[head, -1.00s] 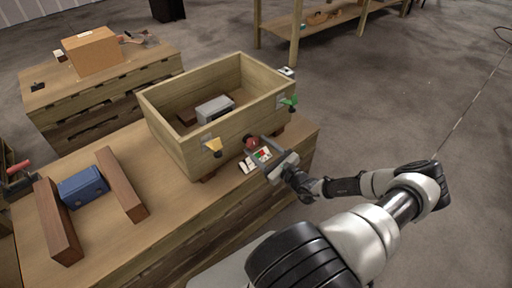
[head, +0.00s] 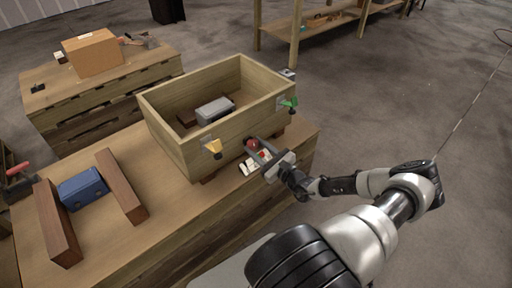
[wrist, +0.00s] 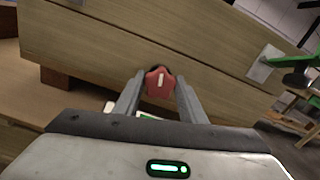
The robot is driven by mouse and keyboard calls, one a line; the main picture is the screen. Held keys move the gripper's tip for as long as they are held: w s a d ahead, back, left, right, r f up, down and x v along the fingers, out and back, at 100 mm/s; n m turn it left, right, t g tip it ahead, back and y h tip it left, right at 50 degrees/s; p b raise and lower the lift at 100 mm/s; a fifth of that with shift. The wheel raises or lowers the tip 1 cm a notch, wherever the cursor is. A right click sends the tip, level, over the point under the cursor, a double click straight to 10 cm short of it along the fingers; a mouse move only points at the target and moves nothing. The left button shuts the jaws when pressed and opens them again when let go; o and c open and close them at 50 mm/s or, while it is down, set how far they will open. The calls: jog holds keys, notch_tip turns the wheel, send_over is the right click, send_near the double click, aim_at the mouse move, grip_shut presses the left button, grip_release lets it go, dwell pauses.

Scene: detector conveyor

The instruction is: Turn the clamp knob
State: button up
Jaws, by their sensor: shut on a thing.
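The red clamp knob (wrist: 159,80) with a pale stripe sits on the front wall of the wooden box (wrist: 100,40). In the wrist view my gripper (wrist: 160,92) has one finger on each side of the knob and is shut on it. In the head view the knob (head: 251,144) shows at the fingertips of my gripper (head: 256,147), low on the front of the box (head: 222,150). The knob's far side and shaft are hidden.
A yellow clamp (head: 213,147) and a green clamp (head: 289,104) are on the box front, either side of my gripper. Inside the box lies a grey block (head: 215,109). A blue block (head: 82,188) sits between brown bars on the left. Small white pieces (head: 247,168) lie below my gripper.

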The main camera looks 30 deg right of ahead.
jog(key=m+p, duration=0.1)
jog(key=m, duration=0.3)
jog(key=shift+p, duration=0.35)
jog(key=m, duration=0.3)
jog(key=shift+d+m, duration=0.15)
jog(key=shift+m, duration=0.15)
jog(key=m, duration=0.4)
jog(key=shift+d+f+m, duration=0.1)
jog(key=shift+f+m, duration=0.05)
jog(key=shift+m, duration=2.35)
jog(key=o, duration=1.1)
jog(key=shift+c, duration=0.2)
